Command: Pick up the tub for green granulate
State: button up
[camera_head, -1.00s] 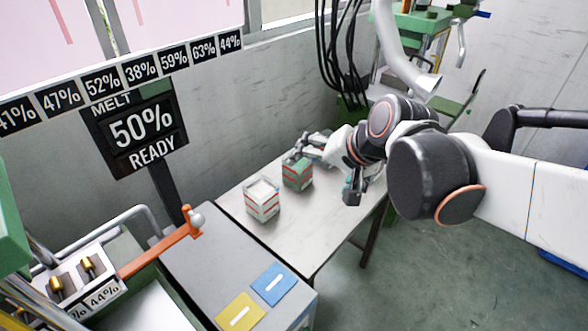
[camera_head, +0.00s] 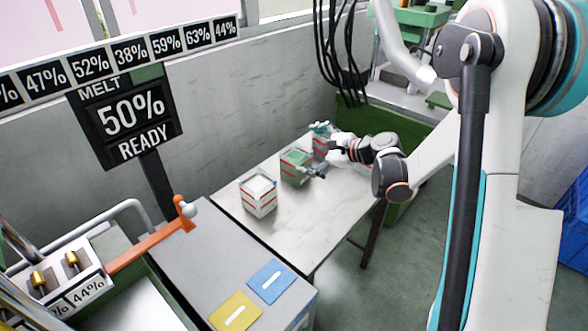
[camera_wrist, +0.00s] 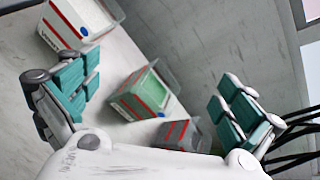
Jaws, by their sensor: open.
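The tub with green granulate (camera_head: 294,168) is a pale box with red stripes and a green top, standing on the table. It lies between the fingers in the wrist view (camera_wrist: 140,97). My gripper (camera_head: 315,150) is open and empty at the right side of this tub. One finger is toward the wall and the other toward the table's front. In the wrist view the teal-padded fingers (camera_wrist: 155,102) stand wide apart, left and right of the green tub. I cannot tell whether a finger touches it.
A tub with white contents (camera_head: 258,198) stands left of the green one. A grey tub (camera_wrist: 182,134) stands on its other side, partly hidden by my gripper in the head view. The wall (camera_head: 240,125) runs behind the table. The table's front right (camera_head: 325,215) is clear.

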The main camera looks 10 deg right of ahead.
aim_at(296, 163)
jog(key=d+f+m+t+y+b, duration=0.1)
jog(key=d+f+m, duration=0.1)
jog(key=f, duration=0.3)
jog(key=w+d+f+m+t+b, duration=0.1)
jog(key=d+f+m, duration=0.2)
jog(key=f, duration=0.2)
jog(key=w+d+f+m+t+y+b, duration=0.1)
jog(key=d+f+m, duration=0.1)
jog(key=f, duration=0.3)
jog(key=shift+w+d+f+m+t+y, duration=0.2)
jog(key=shift+f+m+t+y, duration=0.15)
jog(key=shift+m, duration=0.35)
jog(key=shift+w+a+r+p, duration=0.15)
jog(key=shift+w+a+p, duration=0.15)
jog(key=shift+p, duration=0.45)
jog(key=x, duration=0.4)
jog(key=p+x, duration=0.1)
jog(key=x, duration=0.1)
jog(key=shift+w+a+f, duration=0.1)
jog(key=shift+a+f, duration=0.05)
jog(key=shift+f, duration=0.15)
jog(key=shift+r+b+x, duration=0.1)
jog(key=shift+b+x, duration=0.55)
jog(key=shift+x, duration=0.95)
jog(key=shift+r+b+x, duration=0.15)
jog(key=shift+b+x, duration=0.5)
jog(key=shift+x, duration=0.95)
jog(key=shift+c, duration=0.6)
jog(key=shift+r, duration=0.1)
jog(key=c, duration=1.4)
